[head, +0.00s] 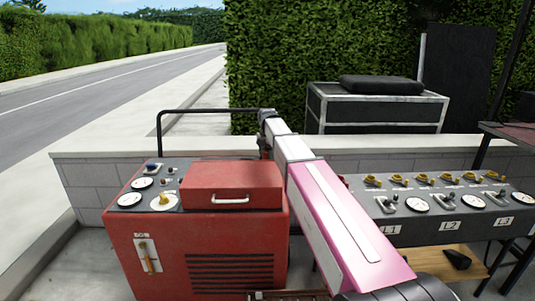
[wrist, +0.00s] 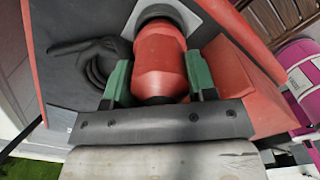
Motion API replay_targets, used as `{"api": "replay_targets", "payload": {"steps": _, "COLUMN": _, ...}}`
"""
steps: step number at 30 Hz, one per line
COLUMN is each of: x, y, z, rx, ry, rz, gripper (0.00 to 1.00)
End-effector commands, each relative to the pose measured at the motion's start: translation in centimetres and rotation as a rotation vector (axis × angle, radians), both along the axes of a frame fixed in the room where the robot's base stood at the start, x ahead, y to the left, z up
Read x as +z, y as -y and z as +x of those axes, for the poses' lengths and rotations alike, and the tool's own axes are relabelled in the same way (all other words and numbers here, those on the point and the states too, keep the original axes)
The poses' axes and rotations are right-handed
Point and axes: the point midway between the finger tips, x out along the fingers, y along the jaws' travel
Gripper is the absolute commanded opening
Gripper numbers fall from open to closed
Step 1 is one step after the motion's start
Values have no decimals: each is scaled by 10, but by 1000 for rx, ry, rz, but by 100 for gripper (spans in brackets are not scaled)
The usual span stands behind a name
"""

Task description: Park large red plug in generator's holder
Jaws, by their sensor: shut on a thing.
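The large red plug (wrist: 160,52) fills the middle of the wrist view. My gripper (wrist: 158,80) is shut on it, with one green finger pad on each side. The plug's far end meets a dark round holder (wrist: 166,13) on a pale plate. It lines up with the holder's opening, but I cannot tell how deep it sits. The red generator (head: 195,240) stands at the left-centre of the head view. My arm reaches past its right side, and the gripper and plug cannot be made out clearly there.
A black coiled cable (wrist: 92,65) lies left of the plug in the wrist view. A grey control panel (head: 430,208) with gauges and yellow knobs stands right of my arm. A low block wall (head: 90,185) runs behind the generator, with a black case (head: 375,108) beyond it.

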Motion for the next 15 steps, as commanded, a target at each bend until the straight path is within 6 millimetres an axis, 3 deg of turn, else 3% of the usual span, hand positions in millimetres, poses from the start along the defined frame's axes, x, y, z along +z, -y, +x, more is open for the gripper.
{"api": "replay_targets", "payload": {"steps": 15, "x": -8, "y": 0, "z": 0, "rx": 0, "ry": 0, "rz": 0, "gripper": 19}}
